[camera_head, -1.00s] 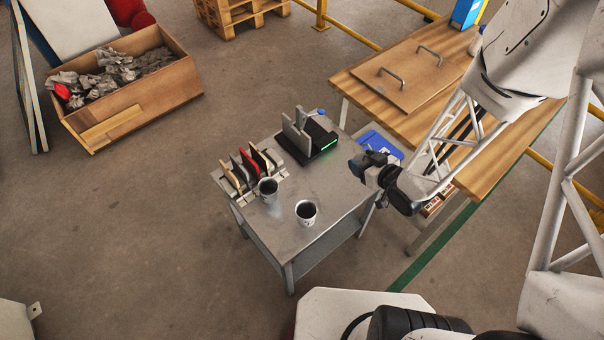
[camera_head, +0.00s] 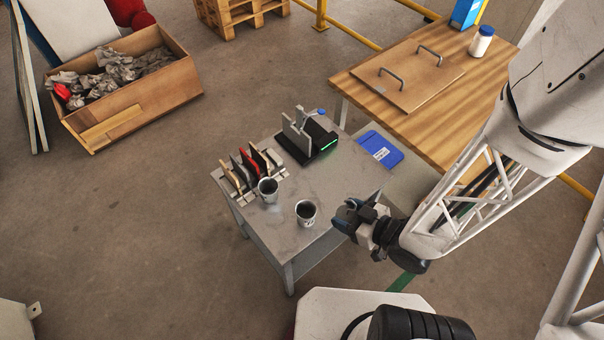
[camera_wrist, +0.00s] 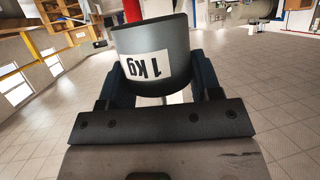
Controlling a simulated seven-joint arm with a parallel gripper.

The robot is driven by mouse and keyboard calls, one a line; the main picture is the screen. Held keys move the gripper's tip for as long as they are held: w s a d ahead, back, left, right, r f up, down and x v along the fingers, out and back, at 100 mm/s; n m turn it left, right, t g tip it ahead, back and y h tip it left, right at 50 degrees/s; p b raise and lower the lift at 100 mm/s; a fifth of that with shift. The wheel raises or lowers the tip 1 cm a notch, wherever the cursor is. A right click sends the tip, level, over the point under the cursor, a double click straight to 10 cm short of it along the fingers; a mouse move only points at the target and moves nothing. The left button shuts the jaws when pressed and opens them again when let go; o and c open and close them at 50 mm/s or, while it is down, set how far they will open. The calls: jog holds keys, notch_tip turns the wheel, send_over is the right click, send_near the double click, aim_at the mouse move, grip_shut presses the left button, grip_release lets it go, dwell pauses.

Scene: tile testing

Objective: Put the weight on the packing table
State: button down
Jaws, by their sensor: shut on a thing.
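The weight (camera_wrist: 152,55) is a dark grey cylinder with a white "1 kg" label, seen tilted and with the lettering upside down in the wrist view. My gripper (camera_wrist: 158,85) is shut on it, with a blue-grey finger at each side. In the head view my gripper (camera_head: 348,216) is by the right edge of the grey metal table, right of the two cups; the weight cannot be made out clearly there. The wood-topped table (camera_head: 425,115) at the upper right looks like the packing table. My gripper is apart from it, nearer the camera.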

notch_tip(320, 180, down, 11)
jog(key=shift+r, duration=0.2)
dwell(0.5)
jog(key=shift+w, duration=0.3)
send_over(325, 197)
jog(key=shift+s+d+f, duration=0.15)
jog(key=shift+s+f, duration=0.3)
jog(key=shift+f, duration=0.25)
dwell(0.4)
jog(key=shift+w, duration=0.45)
jog(key=shift+f, duration=1.8)
jog(key=shift+f, duration=0.1)
jog(key=shift+c, duration=1.5)
grip_release()
jog(key=shift+s, duration=0.1)
